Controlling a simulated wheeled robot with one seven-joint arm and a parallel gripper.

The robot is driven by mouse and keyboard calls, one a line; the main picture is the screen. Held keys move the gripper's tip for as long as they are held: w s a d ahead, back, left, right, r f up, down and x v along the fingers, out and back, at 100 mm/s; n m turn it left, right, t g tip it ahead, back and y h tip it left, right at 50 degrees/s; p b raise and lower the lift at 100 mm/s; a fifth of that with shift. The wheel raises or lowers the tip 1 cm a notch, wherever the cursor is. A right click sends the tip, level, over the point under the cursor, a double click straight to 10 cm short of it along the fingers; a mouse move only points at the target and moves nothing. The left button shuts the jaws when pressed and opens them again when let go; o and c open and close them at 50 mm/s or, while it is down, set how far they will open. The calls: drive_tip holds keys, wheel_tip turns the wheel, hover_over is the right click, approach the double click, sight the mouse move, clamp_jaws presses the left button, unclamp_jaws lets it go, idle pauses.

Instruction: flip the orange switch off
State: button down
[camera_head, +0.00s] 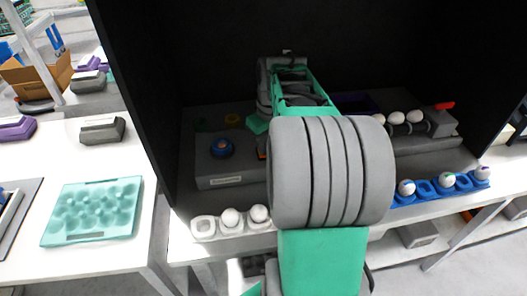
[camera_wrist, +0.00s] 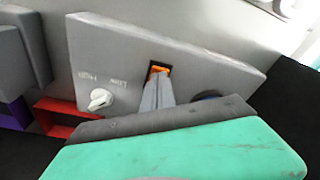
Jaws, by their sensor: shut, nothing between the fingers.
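The orange switch (camera_wrist: 160,68) sits in a dark frame on a grey control box (camera_wrist: 205,62) in the wrist view. My gripper (camera_wrist: 157,80) is shut and empty, with its fingertips right at the switch and covering its lower part. I cannot tell whether they touch it, or which way the switch is set. In the head view the box (camera_head: 215,172) stands inside the black enclosure, and my arm hides much of it. A bit of orange (camera_head: 262,153) shows beside my arm there.
On the box are a white dial (camera_wrist: 100,98) and a blue knob (camera_head: 222,147). A white egg tray (camera_head: 204,228) and a blue egg tray (camera_head: 404,200) line the front edge. A teal tray (camera_head: 92,236) lies on the left table. A red-handled device (camera_head: 440,122) stands right.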

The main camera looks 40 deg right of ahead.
drive_tip(key=shift+f, duration=0.45)
drive_tip(key=shift+r, duration=0.1)
wheel_tip(320, 180, up, 7)
drive_tip(key=p, duration=0.5)
idle(0.4)
